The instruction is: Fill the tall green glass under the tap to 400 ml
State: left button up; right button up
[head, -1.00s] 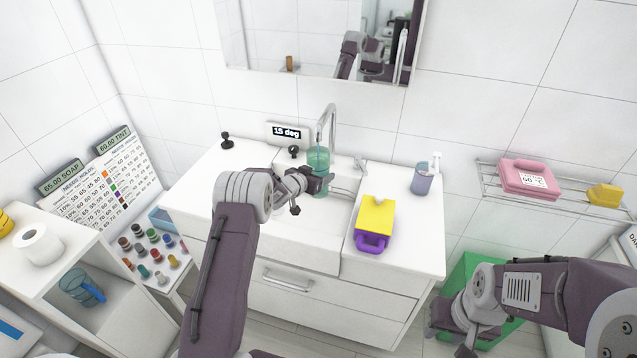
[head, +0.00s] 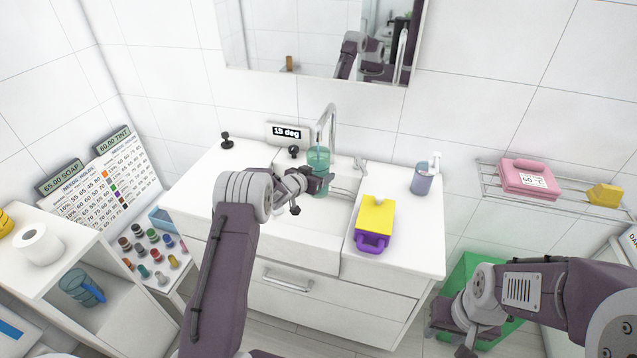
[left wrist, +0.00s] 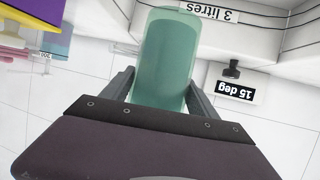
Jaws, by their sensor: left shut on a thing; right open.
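The tall green glass (head: 318,157) stands upright in the basin, below the spout of the chrome tap (head: 331,118). A thin bluish stream runs from the spout into its mouth. My left gripper (head: 322,183) is shut on the glass, and its fingers lie on both sides of it in the left wrist view (left wrist: 163,95). The glass (left wrist: 165,55) is see-through there, but I cannot read a water level or any marks on it. My right gripper (head: 452,335) is open and empty, low at the right near a green bin.
A "15 deg" display (head: 287,132) and a black knob (head: 294,151) sit behind the basin. The basin rim reads "3 litres" (left wrist: 208,12).

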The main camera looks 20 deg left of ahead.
pick_arm(q)
jog(key=s, duration=0.2)
jog(key=s+d+b, duration=0.1)
jog(key=s, duration=0.1)
jog(key=shift+s+d, duration=0.15)
jog(key=shift+s, duration=0.2)
dwell(0.8)
